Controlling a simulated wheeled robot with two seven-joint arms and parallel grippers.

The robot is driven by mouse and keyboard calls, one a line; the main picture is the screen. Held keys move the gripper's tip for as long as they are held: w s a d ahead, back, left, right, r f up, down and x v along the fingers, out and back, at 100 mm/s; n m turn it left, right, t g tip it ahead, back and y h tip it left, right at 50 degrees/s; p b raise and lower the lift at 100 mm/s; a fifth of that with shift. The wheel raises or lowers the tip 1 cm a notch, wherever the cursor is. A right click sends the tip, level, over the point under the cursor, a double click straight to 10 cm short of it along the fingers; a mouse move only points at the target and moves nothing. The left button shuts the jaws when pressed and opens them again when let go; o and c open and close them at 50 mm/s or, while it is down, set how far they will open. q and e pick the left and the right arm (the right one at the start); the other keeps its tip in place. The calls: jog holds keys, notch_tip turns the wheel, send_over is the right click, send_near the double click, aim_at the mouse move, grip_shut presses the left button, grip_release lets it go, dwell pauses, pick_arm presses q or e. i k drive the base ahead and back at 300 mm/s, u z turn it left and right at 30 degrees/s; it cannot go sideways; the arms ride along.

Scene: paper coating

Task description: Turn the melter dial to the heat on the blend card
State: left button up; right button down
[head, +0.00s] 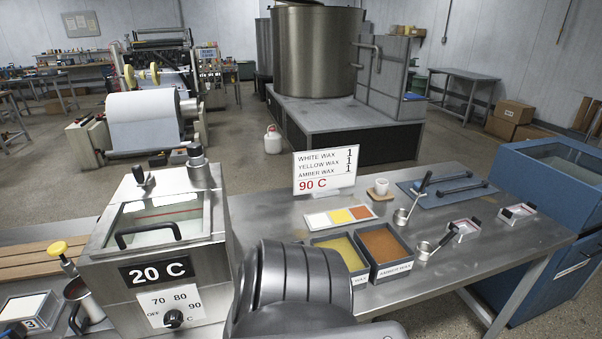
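The melter (158,240) is a steel box at the lower left with a glass-topped lid and a black handle. Its display (157,272) reads 20 C. The black dial (173,319) is low on its front, on a white plate marked OFF, 70, 80 and 90. The dial is too small to tell which mark it points at. The blend card (325,172) stands upright on the steel table and reads white wax 1, yellow wax 1, amber wax 1, and 90 C in red. Neither gripper shows. A dark grey part of my arm fills the bottom middle, right of the melter.
Bins of yellow wax (341,248) and amber wax (384,246) sit on the table (503,238), just beyond my arm part. A blue cabinet (560,215) stands right.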

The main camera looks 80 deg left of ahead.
aim_at(173, 318)
jog(key=i, duration=0.9)
jog(key=u, duration=3.3)
